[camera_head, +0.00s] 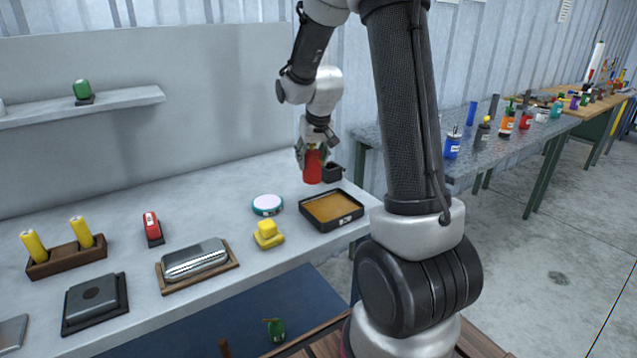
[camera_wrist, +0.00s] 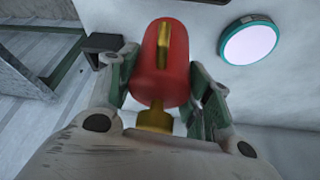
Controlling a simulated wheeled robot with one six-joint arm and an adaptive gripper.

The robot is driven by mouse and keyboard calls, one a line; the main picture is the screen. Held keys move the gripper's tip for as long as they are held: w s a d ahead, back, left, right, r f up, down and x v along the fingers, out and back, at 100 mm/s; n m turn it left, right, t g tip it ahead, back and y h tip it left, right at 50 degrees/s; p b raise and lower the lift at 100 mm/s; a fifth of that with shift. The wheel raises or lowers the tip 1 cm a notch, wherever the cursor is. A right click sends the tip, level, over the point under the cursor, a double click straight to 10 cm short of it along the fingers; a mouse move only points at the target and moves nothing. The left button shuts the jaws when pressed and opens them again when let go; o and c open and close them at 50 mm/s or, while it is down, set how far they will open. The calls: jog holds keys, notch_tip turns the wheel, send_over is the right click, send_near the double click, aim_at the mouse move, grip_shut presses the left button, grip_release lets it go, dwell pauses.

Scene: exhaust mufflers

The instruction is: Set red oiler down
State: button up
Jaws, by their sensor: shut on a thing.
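The red oiler (camera_head: 313,167) is a red cylinder held by my gripper (camera_head: 312,150) in the head view. It hangs above the right end of the grey bench, behind the black tray with the tan inside (camera_head: 346,222). In the wrist view the red oiler (camera_wrist: 163,75) fills the space between the two fingers of my gripper (camera_wrist: 160,90), with brass-coloured parts showing. My gripper is shut on it. A small black open box (camera_head: 332,172) is just right of the oiler in the head view and left of it in the wrist view (camera_wrist: 104,45).
A round teal-rimmed disc (camera_head: 267,205) and a yellow block (camera_head: 268,235) lie on the bench (camera_head: 215,215) left of the tray. A red object (camera_head: 152,228) stands further left. The bench between the disc and back wall is clear. Bottles stand on the right-hand table (camera_head: 480,160).

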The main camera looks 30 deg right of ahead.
aim_at(312, 175)
jog(key=shift+f, duration=3)
jog(key=shift+f, duration=0.15)
jog(key=o, duration=1.1)
jog(key=v, duration=1.2)
jog(key=s+a+r, duration=0.2)
jog(key=s, duration=0.6)
jog(key=s+a+r+n, duration=0.1)
jog(key=s+a+r, duration=0.1)
jog(key=s, duration=0.7)
jog(key=s+a+r+n, duration=0.1)
jog(key=s+r, duration=0.3)
jog(key=s, duration=0.5)
jog(key=shift+s+a+y, duration=0.25)
jog(key=shift+a+y, duration=0.15)
jog(key=shift+a, duration=0.35)
